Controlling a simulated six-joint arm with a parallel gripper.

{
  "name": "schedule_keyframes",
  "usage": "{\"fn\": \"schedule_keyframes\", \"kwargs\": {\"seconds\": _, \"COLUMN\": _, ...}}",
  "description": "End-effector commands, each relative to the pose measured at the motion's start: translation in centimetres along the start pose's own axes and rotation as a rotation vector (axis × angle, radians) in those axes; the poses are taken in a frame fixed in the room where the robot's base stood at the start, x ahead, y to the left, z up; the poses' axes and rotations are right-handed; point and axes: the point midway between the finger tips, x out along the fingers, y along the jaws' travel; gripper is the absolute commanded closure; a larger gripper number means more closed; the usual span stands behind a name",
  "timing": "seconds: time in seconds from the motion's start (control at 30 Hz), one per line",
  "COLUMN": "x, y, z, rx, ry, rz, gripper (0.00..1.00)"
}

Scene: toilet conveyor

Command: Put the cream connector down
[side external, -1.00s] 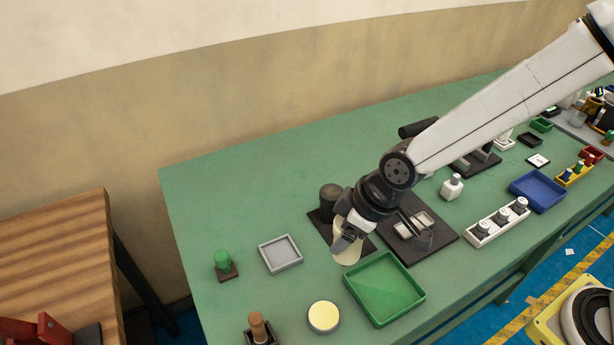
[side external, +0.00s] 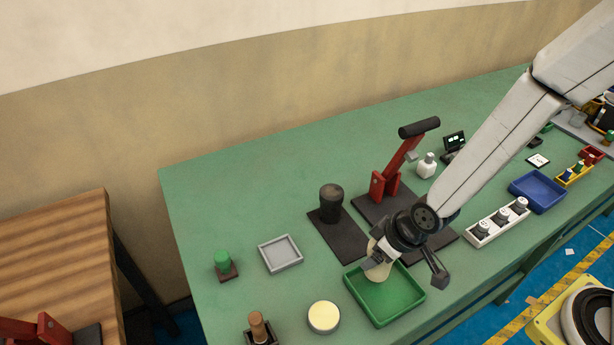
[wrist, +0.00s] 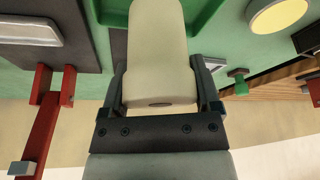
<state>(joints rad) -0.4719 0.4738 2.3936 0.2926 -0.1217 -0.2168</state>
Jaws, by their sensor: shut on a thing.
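The cream connector (wrist: 158,50) is a pale cylinder with a wider collar, seen large in the wrist view. My gripper (wrist: 165,88) is shut on it, one finger on each side of the collar. In the side view my gripper (side external: 378,262) and the connector (side external: 381,271) are over the back left part of the green tray (side external: 421,297). The connector hangs down and looks tilted. My gripper hides part of it, and I cannot tell whether it touches the tray floor.
A round pale-yellow-topped tin (side external: 323,317) stands left of the green tray. A grey tray (side external: 280,254) is further left. A black cylinder on a plate (side external: 331,200) and a red-levered press (side external: 388,180) stand behind. A white bottle rack (side external: 497,224) is at right.

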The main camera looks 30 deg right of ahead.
Motion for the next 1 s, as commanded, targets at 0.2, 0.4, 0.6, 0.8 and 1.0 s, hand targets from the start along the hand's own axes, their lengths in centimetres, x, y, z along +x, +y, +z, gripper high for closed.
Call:
{"fn": "schedule_keyframes", "kwargs": {"seconds": 0.2, "x": 1.4, "y": 0.0, "z": 0.6, "rx": -0.002, "ry": 0.0, "rz": 0.0, "gripper": 0.96}}
{"fn": "schedule_keyframes", "kwargs": {"seconds": 0.4, "x": 2.0, "y": -0.1, "z": 0.8, "rx": -0.002, "ry": 0.001, "rz": -0.002, "gripper": 0.96}}
{"fn": "schedule_keyframes", "kwargs": {"seconds": 0.6, "x": 2.0, "y": -0.1, "z": 0.8, "rx": -0.001, "ry": 0.002, "rz": -0.002, "gripper": 0.96}}
{"fn": "schedule_keyframes", "kwargs": {"seconds": 0.8, "x": 2.2, "y": -0.1, "z": 0.9, "rx": -0.001, "ry": 0.001, "rz": -0.002, "gripper": 0.96}}
{"fn": "schedule_keyframes", "kwargs": {"seconds": 1.0, "x": 2.2, "y": -0.1, "z": 0.9, "rx": -0.001, "ry": 0.001, "rz": -0.002, "gripper": 0.0}}
